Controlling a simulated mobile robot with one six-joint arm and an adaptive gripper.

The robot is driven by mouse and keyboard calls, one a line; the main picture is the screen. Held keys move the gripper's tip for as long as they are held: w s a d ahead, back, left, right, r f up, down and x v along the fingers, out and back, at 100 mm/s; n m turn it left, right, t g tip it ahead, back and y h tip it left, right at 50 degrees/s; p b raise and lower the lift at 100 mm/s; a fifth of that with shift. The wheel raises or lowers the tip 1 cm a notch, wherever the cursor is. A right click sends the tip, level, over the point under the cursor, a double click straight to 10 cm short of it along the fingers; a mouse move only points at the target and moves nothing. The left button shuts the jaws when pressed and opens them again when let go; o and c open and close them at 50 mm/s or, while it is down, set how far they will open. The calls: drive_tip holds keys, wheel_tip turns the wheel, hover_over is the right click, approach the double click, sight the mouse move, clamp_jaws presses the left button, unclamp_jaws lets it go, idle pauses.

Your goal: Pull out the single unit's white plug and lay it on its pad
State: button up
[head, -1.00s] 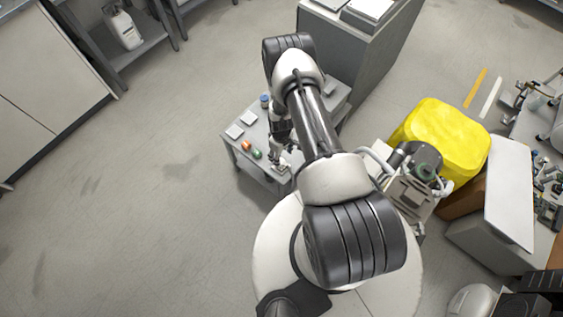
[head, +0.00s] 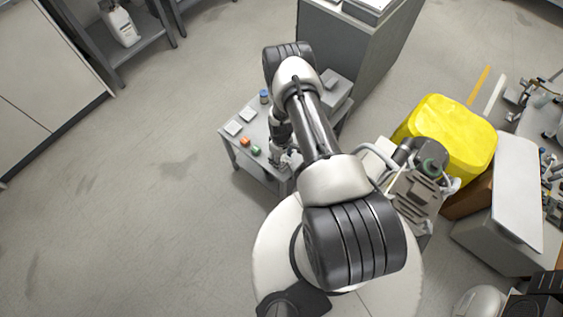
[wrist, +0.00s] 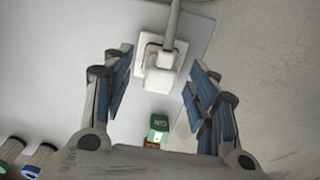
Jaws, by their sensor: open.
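In the wrist view the white plug (wrist: 160,75) is a small block with a grey cable (wrist: 174,18) running up from it. It sits against a white square piece (wrist: 148,47); I cannot tell whether this is a socket or a pad. My gripper (wrist: 161,62) is open, one finger on each side of the plug, with visible gaps on both sides. In the head view my gripper (head: 281,160) is low over the near edge of the small grey table (head: 238,157); the plug cannot be made out there.
A blue-capped jar (head: 264,97) stands farther back. The floor at left is clear.

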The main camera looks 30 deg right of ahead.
wheel_tip(320, 180, down, 3)
drive_tip(key=shift+r+b, duration=0.15)
drive_tip(key=shift+b, duration=0.75)
drive_tip(key=shift+b, duration=0.35)
idle(0.3)
drive_tip(key=shift+c, duration=0.2)
clamp_jaws()
drive_tip(key=shift+r, duration=0.1)
idle(0.5)
drive_tip(key=shift+r, duration=0.1)
drive_tip(key=shift+r+p, duration=2.1)
drive_tip(key=shift+r, duration=0.8)
